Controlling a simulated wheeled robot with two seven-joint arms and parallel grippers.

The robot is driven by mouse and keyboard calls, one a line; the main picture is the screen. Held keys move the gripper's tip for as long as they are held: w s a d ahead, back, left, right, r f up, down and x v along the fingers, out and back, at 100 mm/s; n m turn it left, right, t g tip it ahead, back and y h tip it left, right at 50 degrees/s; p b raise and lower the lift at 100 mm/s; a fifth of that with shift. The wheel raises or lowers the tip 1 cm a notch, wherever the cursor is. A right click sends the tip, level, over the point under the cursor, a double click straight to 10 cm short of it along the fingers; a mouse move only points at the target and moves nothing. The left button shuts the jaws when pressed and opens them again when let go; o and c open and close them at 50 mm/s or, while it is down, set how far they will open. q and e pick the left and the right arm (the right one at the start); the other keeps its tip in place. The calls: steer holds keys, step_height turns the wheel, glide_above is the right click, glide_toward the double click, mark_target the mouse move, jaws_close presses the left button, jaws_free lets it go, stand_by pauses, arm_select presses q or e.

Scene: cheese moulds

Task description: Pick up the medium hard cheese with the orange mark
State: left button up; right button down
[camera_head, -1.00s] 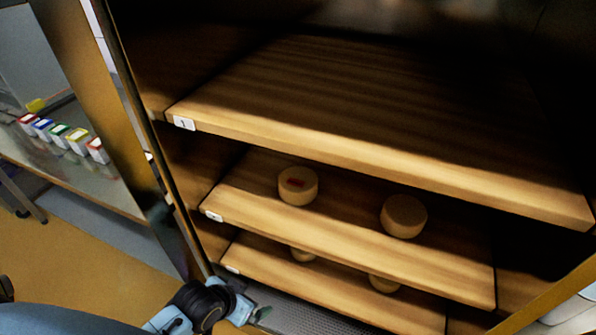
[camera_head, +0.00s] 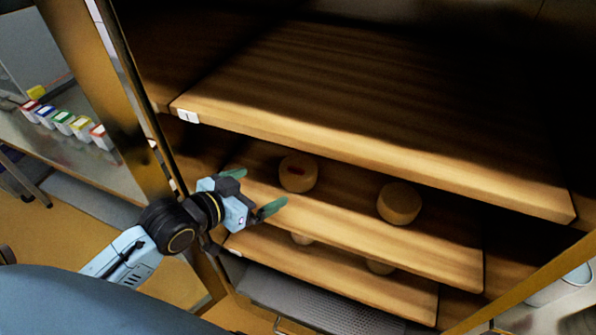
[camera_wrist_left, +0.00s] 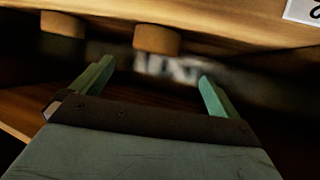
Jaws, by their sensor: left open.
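No mark is readable there. My right gripper is out of view.
The upper shelf (camera_head: 370,145) is empty and overhangs the middle one. The cabinet's left frame post (camera_head: 130,90) stands close to my left arm. Several coloured boxes (camera_head: 63,122) stand on a table at the left.

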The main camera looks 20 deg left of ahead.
mark_target(289, 175)
arm_select(q)
steer(key=x, duration=0.6)
steer(key=shift+d+x, duration=0.15)
steer(key=shift+x, duration=1.2)
steer(key=shift+d+x, duration=0.15)
steer(key=shift+x, duration=1.25)
steer(key=shift+s, duration=0.1)
steer(key=shift+c, duration=0.3)
steer(key=shift+r, duration=0.15)
steer(key=c, duration=0.8)
steer(key=shift+c, duration=0.2)
